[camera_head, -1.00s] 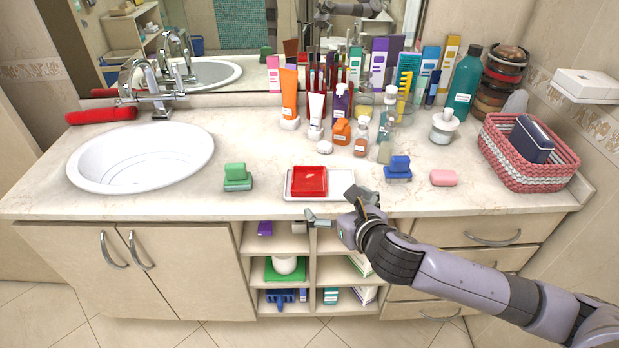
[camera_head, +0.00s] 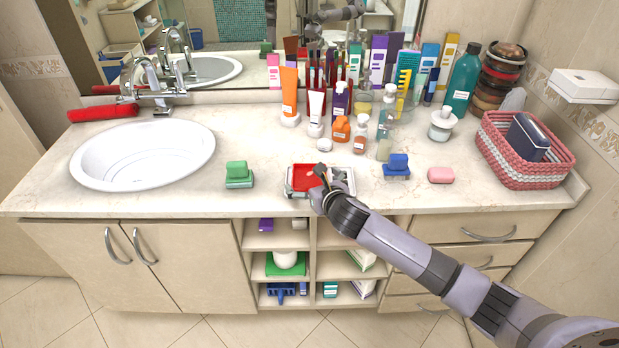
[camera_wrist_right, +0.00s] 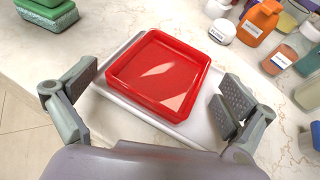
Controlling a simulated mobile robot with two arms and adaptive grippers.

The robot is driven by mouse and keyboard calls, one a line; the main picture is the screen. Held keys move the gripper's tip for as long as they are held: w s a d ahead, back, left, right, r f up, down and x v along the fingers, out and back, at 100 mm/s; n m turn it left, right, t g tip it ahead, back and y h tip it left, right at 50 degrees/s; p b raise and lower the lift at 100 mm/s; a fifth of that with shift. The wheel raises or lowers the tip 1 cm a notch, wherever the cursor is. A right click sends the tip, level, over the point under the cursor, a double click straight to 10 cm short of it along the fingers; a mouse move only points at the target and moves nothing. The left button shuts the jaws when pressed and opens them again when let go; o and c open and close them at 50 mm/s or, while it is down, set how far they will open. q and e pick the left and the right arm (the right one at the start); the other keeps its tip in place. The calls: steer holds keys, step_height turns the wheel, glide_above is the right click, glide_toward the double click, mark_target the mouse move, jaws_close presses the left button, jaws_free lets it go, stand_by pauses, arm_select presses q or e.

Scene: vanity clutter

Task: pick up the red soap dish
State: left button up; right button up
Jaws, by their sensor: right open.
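The red soap dish (camera_wrist_right: 158,75) is a shallow square tray lying on a flat white tray (camera_wrist_right: 196,128) on the counter. In the head view the red dish (camera_head: 302,176) is partly hidden by my right gripper (camera_head: 322,184). In the right wrist view my right gripper (camera_wrist_right: 160,98) is open, with one finger pad left and one right of the dish's near part. I see no contact between the pads and the dish. The left gripper is not in view.
A green sponge block (camera_head: 239,174) stands left and a blue one (camera_head: 397,166) right. A pink soap (camera_head: 441,175) lies further right. Several bottles, including an orange one (camera_head: 341,129), stand behind. The sink (camera_head: 145,155) is at left, a woven basket (camera_head: 500,160) at right.

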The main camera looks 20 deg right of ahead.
mark_target(309, 179)
steer(key=shift+x, duration=1.35)
steer(key=c, duration=1.2)
